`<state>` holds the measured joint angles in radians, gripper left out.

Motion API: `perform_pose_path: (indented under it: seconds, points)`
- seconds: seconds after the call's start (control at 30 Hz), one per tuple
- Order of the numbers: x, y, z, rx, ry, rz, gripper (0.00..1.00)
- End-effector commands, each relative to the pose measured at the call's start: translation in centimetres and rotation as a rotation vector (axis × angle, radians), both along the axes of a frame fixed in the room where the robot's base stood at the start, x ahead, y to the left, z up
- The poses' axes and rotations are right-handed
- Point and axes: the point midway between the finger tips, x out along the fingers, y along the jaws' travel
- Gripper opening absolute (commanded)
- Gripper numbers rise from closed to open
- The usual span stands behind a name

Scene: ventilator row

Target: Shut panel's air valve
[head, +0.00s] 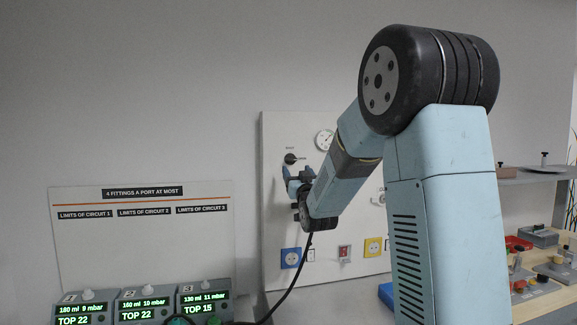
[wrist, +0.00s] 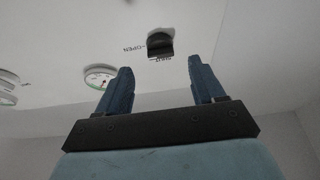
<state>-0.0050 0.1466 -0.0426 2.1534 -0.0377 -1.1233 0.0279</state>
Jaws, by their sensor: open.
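The white wall panel (head: 273,240) stands behind my arm in the head view. A dark valve knob (head: 290,158) sits near its upper left, with small labels I cannot read there. In the wrist view the knob (wrist: 161,43) lies beyond the fingertips and between their lines. An upside-down OPEN label is at its left and another, apparently SHUT, just below. The knob's exact pointing is unclear. My gripper (head: 293,181) is just below the knob in the head view. In the wrist view my gripper (wrist: 160,63) is open and empty, apart from the knob.
A round gauge (head: 324,139) is right of the knob; it also shows in the wrist view (wrist: 100,76). Sockets (head: 291,258) line the panel's lower part. Several ventilator units (head: 203,299) stand at lower left, with a black cable near them. A cluttered bench is at right.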

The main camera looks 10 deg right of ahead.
Motion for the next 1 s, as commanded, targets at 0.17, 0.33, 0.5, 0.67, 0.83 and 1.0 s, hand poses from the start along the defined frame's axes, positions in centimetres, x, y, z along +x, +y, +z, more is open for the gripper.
perform_pose_path:
  seconds: [0.17, 0.33, 0.5, 0.67, 0.83, 1.0]
  points:
    - [2.8, 0.0, 1.1, 0.000, 0.000, 0.000, 0.68]
    - [4.5, 0.1, 1.8, 0.001, 0.001, 0.001, 0.68]
    - [5.3, 0.1, 2.1, 0.001, 0.001, 0.001, 0.68]
    - [5.4, 0.1, 2.2, 0.001, 0.001, 0.001, 0.68]
    - [5.4, 0.1, 2.2, 0.001, 0.001, 0.001, 0.64]
    - [5.4, 0.1, 2.2, 0.001, 0.001, 0.001, 0.48]
